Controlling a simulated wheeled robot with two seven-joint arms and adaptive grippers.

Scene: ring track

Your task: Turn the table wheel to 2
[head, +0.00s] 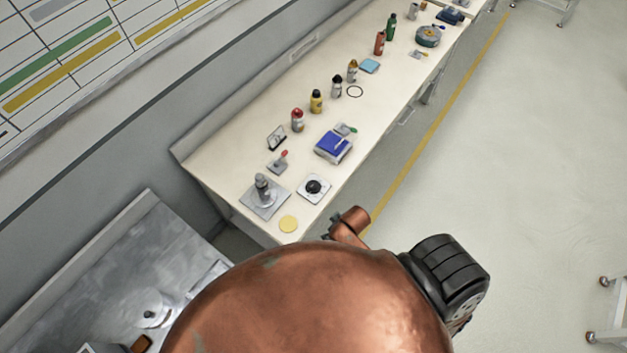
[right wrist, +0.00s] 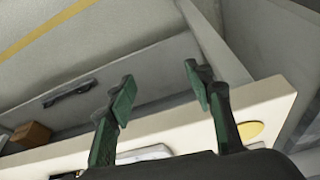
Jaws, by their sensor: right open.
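A white square plate with a round black dial (head: 314,187) lies near the close end of the long cream table (head: 230,187). It may be the table wheel; its markings are too small to read. In the right wrist view, my right gripper (right wrist: 160,88) is open and empty, its green-padded fingers apart near the table's edge (right wrist: 190,127). A pale plate edge (right wrist: 145,153), partly hidden by the gripper body, and a yellow disc (right wrist: 250,131) show beyond the fingers. My copper arm fills the lower middle of the head view and hides what is behind it. My left gripper is not seen.
A metal post on a plate (head: 264,194), a small red-tipped lever (head: 279,162), a blue box (head: 334,145) and several bottles stand along the table. A metal bench (head: 130,260) with a round pale part (head: 151,309) is at lower left. Open floor (head: 520,180) lies right.

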